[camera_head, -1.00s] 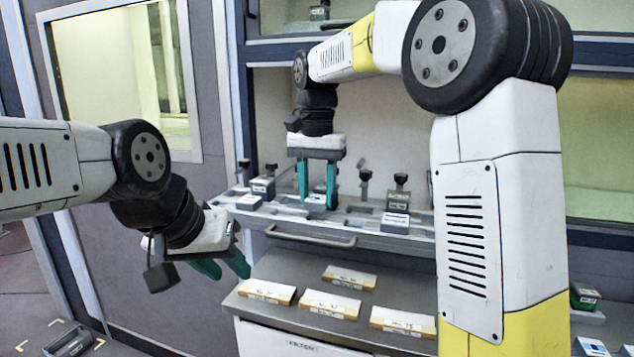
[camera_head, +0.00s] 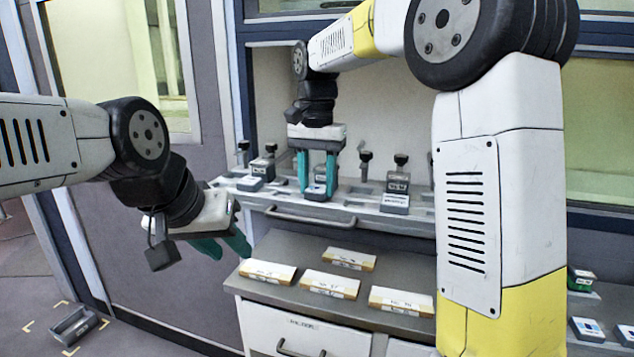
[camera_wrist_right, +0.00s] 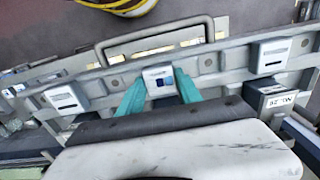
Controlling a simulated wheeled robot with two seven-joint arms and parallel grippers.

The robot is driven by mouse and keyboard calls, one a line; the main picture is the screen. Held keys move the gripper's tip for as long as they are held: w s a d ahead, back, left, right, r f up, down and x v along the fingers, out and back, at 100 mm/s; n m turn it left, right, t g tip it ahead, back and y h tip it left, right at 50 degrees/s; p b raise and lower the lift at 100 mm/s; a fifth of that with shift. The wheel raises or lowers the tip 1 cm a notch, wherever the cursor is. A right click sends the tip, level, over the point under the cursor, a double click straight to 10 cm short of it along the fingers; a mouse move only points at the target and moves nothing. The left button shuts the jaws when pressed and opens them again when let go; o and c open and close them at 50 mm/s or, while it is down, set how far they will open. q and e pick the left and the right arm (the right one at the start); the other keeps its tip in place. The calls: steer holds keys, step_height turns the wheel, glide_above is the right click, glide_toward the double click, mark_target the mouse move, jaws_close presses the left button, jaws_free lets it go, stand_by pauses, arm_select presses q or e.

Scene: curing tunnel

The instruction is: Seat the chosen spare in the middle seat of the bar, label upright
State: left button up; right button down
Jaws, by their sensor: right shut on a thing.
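My right gripper (camera_head: 317,188) is shut on a small grey block (camera_wrist_right: 160,82), the spare, with a white top and a dark blue square. In the right wrist view it sits between the teal fingers over the middle of the grey bar (camera_wrist_right: 113,78). The bar also shows in the head view (camera_head: 340,210). Whether the spare is fully down in its seat I cannot tell. Similar blocks sit on the bar to its left (camera_wrist_right: 65,97) and right (camera_wrist_right: 270,55). My left gripper (camera_head: 228,250) is open and empty, away from the bar.
Black-knobbed clamps (camera_head: 401,170) stand along the back of the bar. A handle (camera_head: 310,217) runs along its front. Several labelled cards (camera_head: 330,285) lie on the grey counter below. More blocks (camera_head: 588,328) lie at the far right. A grey holder (camera_head: 73,326) sits on the floor at left.

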steer(key=shift+f, duration=0.15)
steer(key=c, duration=0.7)
jaws_free()
